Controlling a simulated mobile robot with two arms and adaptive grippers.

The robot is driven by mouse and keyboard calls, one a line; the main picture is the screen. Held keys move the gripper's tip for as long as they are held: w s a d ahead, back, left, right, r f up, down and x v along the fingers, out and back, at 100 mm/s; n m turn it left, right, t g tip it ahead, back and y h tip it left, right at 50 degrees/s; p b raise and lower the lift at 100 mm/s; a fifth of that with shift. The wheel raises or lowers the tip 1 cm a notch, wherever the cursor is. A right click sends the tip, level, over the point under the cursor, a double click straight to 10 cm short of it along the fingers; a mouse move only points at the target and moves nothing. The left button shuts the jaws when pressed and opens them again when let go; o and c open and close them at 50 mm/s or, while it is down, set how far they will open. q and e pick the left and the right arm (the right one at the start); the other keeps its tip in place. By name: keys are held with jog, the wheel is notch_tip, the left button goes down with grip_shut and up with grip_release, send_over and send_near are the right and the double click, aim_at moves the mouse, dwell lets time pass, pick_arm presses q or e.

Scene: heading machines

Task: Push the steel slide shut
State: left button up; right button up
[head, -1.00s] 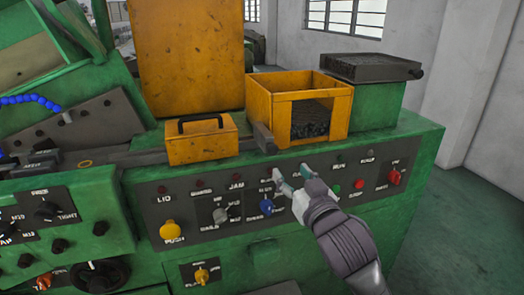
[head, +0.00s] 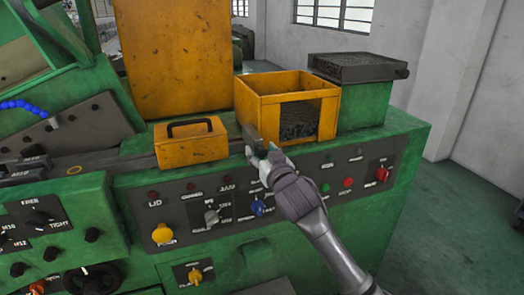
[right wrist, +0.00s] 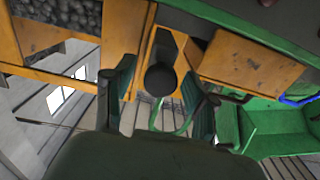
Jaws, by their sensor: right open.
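The steel slide (head: 250,134) shows as a narrow dark grey bar between the small yellow box with a black handle (head: 190,143) and the open yellow bin (head: 262,108). My right gripper (head: 259,158) is at its near end and hides part of it. In the right wrist view a round black knob (right wrist: 160,80) on a grey block shows between the fingers of the right gripper (right wrist: 158,95). The fingers are apart, one on each side of the knob; I cannot tell whether they touch it. My left gripper is out of view.
The bin holds small dark parts (head: 299,120). A dark tray on a green block (head: 358,67) stands to the right. Open floor (head: 455,220) lies right of the machine.

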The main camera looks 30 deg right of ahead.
aim_at(259, 145)
grip_shut()
jog(key=shift+w+d+r, duration=0.1)
jog(key=shift+w+d, duration=0.05)
jog(key=shift+w, duration=0.15)
jog(key=x, duration=0.3)
jog(key=shift+w+r+p, duration=0.1)
jog(key=shift+w+p, duration=0.25)
jog(key=shift+p, duration=0.05)
jog(key=shift+w+d, duration=0.25)
jog(key=shift+w, duration=0.25)
grip_release()
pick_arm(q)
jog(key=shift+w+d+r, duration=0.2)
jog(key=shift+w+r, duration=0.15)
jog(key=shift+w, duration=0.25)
pick_arm(e)
jog(key=shift+a, duration=0.1)
